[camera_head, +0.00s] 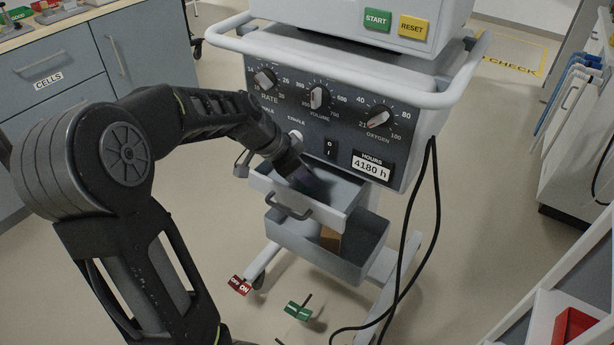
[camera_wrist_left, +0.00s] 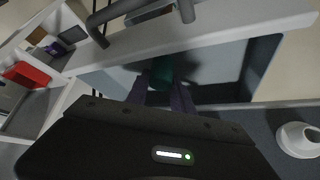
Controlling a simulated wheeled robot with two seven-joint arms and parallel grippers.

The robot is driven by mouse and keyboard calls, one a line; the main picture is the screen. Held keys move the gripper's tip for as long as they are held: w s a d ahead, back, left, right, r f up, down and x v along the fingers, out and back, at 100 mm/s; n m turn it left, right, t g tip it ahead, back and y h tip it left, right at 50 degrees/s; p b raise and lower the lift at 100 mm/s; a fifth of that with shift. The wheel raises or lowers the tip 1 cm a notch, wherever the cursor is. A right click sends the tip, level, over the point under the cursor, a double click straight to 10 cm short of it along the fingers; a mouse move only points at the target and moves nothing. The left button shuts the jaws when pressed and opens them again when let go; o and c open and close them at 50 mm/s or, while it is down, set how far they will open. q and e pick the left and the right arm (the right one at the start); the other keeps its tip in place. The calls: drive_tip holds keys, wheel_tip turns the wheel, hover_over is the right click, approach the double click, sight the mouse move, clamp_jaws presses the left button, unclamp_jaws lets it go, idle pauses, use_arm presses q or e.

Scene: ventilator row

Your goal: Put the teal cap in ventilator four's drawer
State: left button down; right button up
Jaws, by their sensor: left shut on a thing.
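The ventilator (camera_head: 330,105) stands in front of me; no number shows on it. Its small upper drawer (camera_head: 345,207) is open, with a dark handle on its front. My left gripper (camera_head: 306,182) reaches down inside this drawer. In the left wrist view my left gripper (camera_wrist_left: 163,88) is shut on the teal cap (camera_wrist_left: 162,71), which is dark in the shadow inside the drawer (camera_wrist_left: 215,35). I cannot tell whether the cap touches the drawer floor. In the head view the cap is hidden by my gripper. My right gripper is out of view.
A grey open bin (camera_head: 300,244) with a brown thing (camera_head: 330,238) sits below the drawer. A black cable (camera_head: 413,235) hangs at the right. The white rail (camera_head: 350,97) runs above the panel. Red (camera_head: 240,286) and green (camera_head: 298,309) pedals are near the floor.

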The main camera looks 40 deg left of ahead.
use_arm(q)
drive_tip(key=c, duration=1.1)
unclamp_jaws()
drive_tip(key=shift+r, duration=0.1)
drive_tip(key=p+v, duration=0.1)
drive_tip(key=v, duration=1.1)
